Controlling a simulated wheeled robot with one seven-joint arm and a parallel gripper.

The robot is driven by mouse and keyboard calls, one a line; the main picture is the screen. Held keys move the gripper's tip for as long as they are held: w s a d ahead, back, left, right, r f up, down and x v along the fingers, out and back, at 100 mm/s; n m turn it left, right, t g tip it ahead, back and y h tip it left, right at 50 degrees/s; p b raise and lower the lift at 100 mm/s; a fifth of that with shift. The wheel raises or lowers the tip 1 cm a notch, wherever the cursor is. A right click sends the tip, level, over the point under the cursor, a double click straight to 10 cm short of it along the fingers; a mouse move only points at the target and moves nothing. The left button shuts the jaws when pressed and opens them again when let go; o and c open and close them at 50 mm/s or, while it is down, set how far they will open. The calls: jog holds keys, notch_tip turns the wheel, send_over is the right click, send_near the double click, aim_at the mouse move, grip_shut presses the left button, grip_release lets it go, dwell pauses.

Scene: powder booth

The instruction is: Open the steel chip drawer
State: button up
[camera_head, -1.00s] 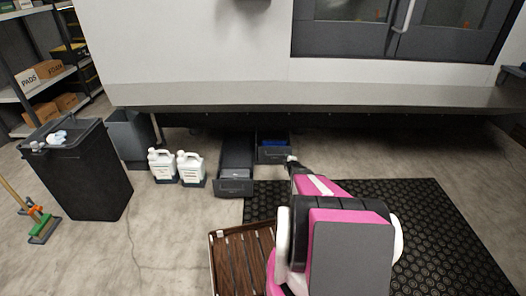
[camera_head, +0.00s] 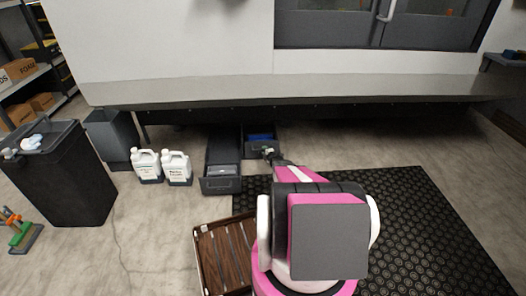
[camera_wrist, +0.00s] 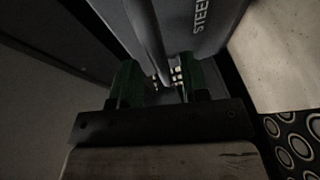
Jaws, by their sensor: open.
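The steel chip drawer is the right one of two dark grey drawers under the machine; its front (camera_head: 253,151) stands partly out and something blue shows inside. In the wrist view its grey front (camera_wrist: 205,38) bears the letters "STEE", the rest cut off. A grey bar handle (camera_wrist: 147,35) runs down toward the space between my fingers. My gripper (camera_wrist: 157,80) has two green fingers, open, one on each side of the handle's lower end; I cannot tell if they touch it. In the head view my gripper (camera_head: 269,154) is at the drawer front, its tips small.
The left drawer (camera_head: 220,185) stands farther out, beside the steel one. White jugs (camera_head: 176,168), a grey bin (camera_head: 108,140) and a black bin (camera_head: 66,180) stand to the left. A wooden slatted crate (camera_head: 198,246) is near my arm. A black rubber mat (camera_head: 420,225) lies right.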

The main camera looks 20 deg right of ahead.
jog(key=shift+x, duration=1.3)
grip_shut()
jog(key=shift+s, duration=0.15)
